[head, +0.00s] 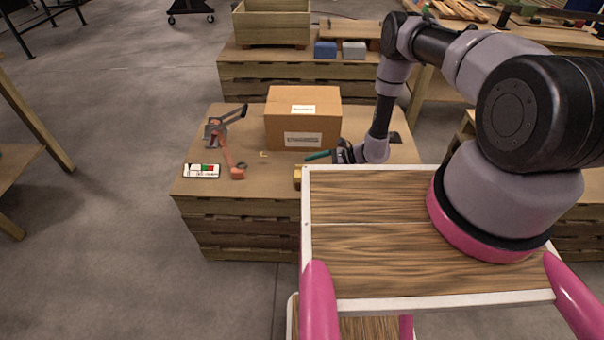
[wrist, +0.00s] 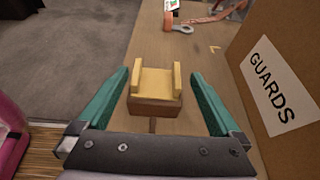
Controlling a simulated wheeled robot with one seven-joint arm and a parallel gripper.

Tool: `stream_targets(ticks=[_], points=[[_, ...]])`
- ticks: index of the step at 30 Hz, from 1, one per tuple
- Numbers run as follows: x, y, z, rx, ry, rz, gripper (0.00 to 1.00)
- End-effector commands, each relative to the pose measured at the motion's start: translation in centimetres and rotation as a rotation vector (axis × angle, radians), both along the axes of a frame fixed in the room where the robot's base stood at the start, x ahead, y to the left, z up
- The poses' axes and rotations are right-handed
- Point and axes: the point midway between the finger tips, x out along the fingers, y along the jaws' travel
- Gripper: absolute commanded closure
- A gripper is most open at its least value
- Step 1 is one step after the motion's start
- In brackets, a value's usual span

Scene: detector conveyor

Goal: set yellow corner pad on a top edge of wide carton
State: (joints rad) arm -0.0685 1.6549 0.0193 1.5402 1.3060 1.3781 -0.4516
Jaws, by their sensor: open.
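The yellow corner pad (wrist: 152,82) sits on a small brown block (wrist: 154,106) on the crate top. In the head view only a bit of the yellow pad (head: 297,176) shows beside my own tray edge. My gripper (wrist: 160,95) is open, with its two green fingers on either side of the pad, apart from it. In the head view my gripper (head: 318,156) is low in front of the carton. The wide carton (head: 303,121) stands closed on the crate; in the wrist view its labelled side (wrist: 279,85) is right of my fingers.
An orange tape tool (head: 231,160) and a small card with green and red patches (head: 202,171) lie on the crate top (head: 250,192) at left. Behind stand a wooden bin (head: 271,25), a blue block (head: 325,50) and a grey block (head: 354,50).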

Motion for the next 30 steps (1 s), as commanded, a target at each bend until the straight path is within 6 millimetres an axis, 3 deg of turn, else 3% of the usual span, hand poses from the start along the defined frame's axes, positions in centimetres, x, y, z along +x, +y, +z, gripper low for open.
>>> stream_targets(ticks=[18, 26, 27, 30], points=[[-0.2, 6.4, -3.1, -0.002, 0.001, 0.002, 0.0], [-0.1, 6.8, -3.2, -0.002, 0.0, 0.001, 0.0], [-0.1, 6.8, -3.2, -0.002, 0.0, 0.001, 0.04], [-0.1, 6.8, -3.2, -0.002, 0.0, 0.001, 0.42]])
